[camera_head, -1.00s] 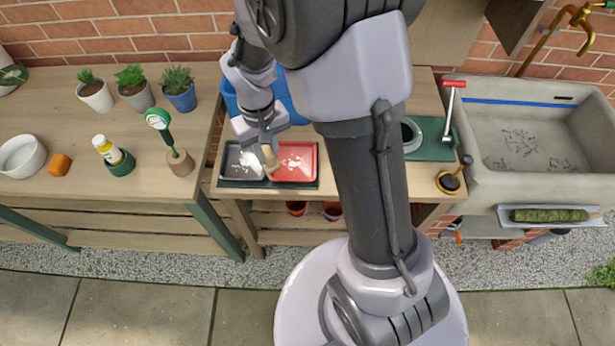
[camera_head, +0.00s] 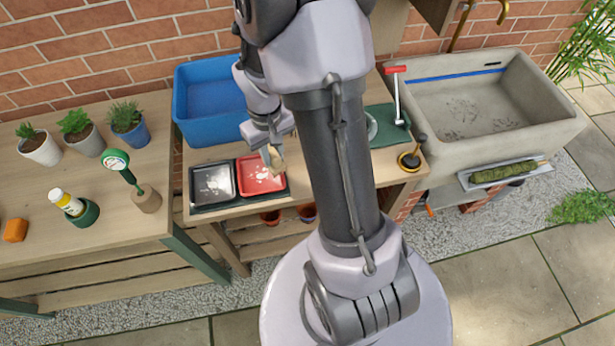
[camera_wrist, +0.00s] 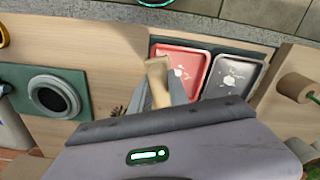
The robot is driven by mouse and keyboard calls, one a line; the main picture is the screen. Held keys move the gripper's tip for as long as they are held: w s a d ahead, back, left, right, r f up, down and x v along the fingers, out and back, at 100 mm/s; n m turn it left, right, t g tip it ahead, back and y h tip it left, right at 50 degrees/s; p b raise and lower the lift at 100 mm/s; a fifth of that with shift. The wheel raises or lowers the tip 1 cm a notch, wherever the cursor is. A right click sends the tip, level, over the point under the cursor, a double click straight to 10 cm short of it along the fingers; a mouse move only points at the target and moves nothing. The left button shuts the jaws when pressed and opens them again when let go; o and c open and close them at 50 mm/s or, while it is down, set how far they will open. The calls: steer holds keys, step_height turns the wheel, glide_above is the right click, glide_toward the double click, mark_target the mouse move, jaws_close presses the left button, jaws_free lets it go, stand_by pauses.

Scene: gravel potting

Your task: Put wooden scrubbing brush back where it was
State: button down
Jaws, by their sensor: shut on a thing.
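The wooden scrubbing brush (camera_head: 277,160) is held in my gripper (camera_head: 270,146) above the potting bench, by the right edge of the red tray (camera_head: 248,187). In the wrist view the brush (camera_wrist: 157,80) sticks out from between the fingers of my gripper (camera_wrist: 163,98), pale wood end outward. The fingers are shut on it. The bristles cannot be made out.
A dark grey tray (camera_head: 233,180) with pale bits sits left of the red tray. A blue bin (camera_head: 190,122) stands behind.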

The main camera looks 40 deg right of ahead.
steer(key=s+d+f+m+p, duration=0.2)
steer(key=s+d+m, duration=0.2)
steer(key=s+d, duration=1.35)
steer(key=w+a+b, duration=0.1)
steer(key=w+a, duration=0.2)
steer(key=w, duration=0.1)
steer(key=w+a+f+b, duration=0.1)
steer(key=w+a, duration=0.3)
steer(key=w+a+b, duration=0.1)
steer(key=w+a, duration=0.3)
steer(key=shift+f, duration=0.2)
step_height(320, 180, down, 4)
steer(key=shift+s+r+b, duration=0.1)
steer(key=shift+r+b, duration=0.1)
steer(key=shift+b, duration=0.95)
steer(key=shift+r, duration=0.15)
steer(key=shift+f, duration=0.25)
steer(key=c, duration=1.3)
jaws_free()
steer(key=shift+o, duration=0.2)
